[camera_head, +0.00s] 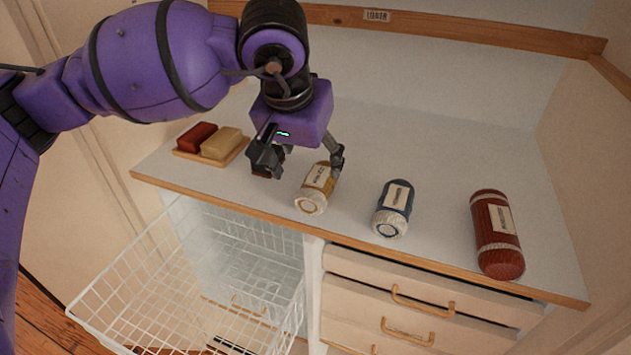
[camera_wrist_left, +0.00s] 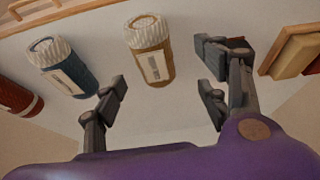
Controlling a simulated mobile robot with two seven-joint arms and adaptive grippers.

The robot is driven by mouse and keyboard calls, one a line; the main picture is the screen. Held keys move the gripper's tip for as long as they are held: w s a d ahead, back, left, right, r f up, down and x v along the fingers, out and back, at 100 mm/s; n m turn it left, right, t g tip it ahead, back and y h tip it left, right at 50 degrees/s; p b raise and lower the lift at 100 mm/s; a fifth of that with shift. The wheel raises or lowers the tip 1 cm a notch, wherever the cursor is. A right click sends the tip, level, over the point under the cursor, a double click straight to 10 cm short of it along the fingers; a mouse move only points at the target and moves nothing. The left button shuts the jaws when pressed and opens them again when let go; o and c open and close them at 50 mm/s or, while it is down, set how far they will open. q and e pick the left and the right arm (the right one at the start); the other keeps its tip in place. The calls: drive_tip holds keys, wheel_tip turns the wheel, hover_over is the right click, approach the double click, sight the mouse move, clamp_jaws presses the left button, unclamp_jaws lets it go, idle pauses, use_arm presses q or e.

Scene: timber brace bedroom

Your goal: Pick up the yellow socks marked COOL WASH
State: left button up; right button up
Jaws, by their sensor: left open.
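The yellow rolled socks (camera_head: 318,188) with a white ribbed end lie on the pale counter near its front edge. They bear a white label whose lettering I cannot read for sure. They also show in the left wrist view (camera_wrist_left: 151,62), beyond the fingertips and between the two fingers. My left gripper (camera_head: 301,160) is open and empty, above and behind the yellow socks in the head view, with one finger to each side. The fingers appear clear of the socks, though the height gap is hard to judge. My right gripper is not in view.
Blue rolled socks (camera_head: 394,208) and red rolled socks (camera_head: 496,235) lie to the right. A wooden tray (camera_head: 239,153) with red and tan blocks is at the left. A wire basket (camera_head: 130,285) stands out below.

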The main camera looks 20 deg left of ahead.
sight(317, 179)
use_arm(q)
drive_tip(key=x, duration=0.4)
drive_tip(key=d+x, duration=0.1)
drive_tip(key=x, duration=0.1)
drive_tip(key=shift+f+p, duration=0.25)
drive_tip(key=shift+p, duration=0.1)
drive_tip(key=shift+c, duration=0.2)
drive_tip(key=c, duration=1.2)
drive_tip(key=shift+r, duration=0.1)
